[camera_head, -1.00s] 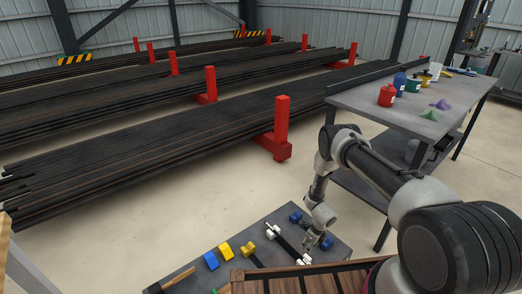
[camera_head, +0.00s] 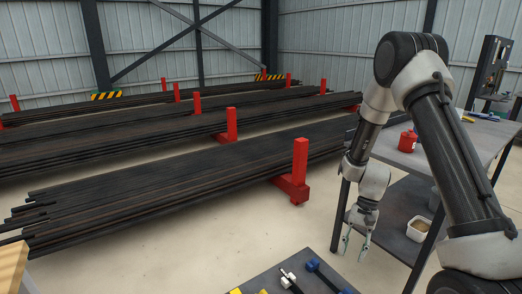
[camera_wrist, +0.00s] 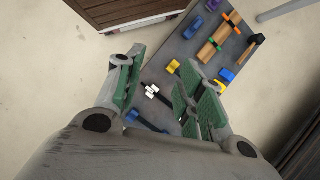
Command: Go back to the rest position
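My gripper (camera_head: 357,248) hangs pointing down in the head view, beyond the low grey tool table (camera_head: 270,281) and left of the workbench. Its two green-padded fingers are spread apart. In the wrist view my gripper (camera_wrist: 165,72) is open, with nothing held between the fingers. The tool table (camera_wrist: 180,52) lies below, with a gap. A white-and-black tool (camera_wrist: 152,91) and a blue-and-black tool (camera_wrist: 140,119) lie on it, the latter partly behind the fingers. Yellow, blue and orange tools, and a wooden-handled hammer (camera_wrist: 251,47), lie farther along.
The workbench (camera_head: 400,155) stands close by my arm, with a red container (camera_head: 408,141) on top and a bin (camera_head: 418,229) on its lower shelf. Long dark bar stacks (camera_head: 150,190) with red posts (camera_head: 299,165) fill the left. Bare floor (camera_head: 180,262) lies between.

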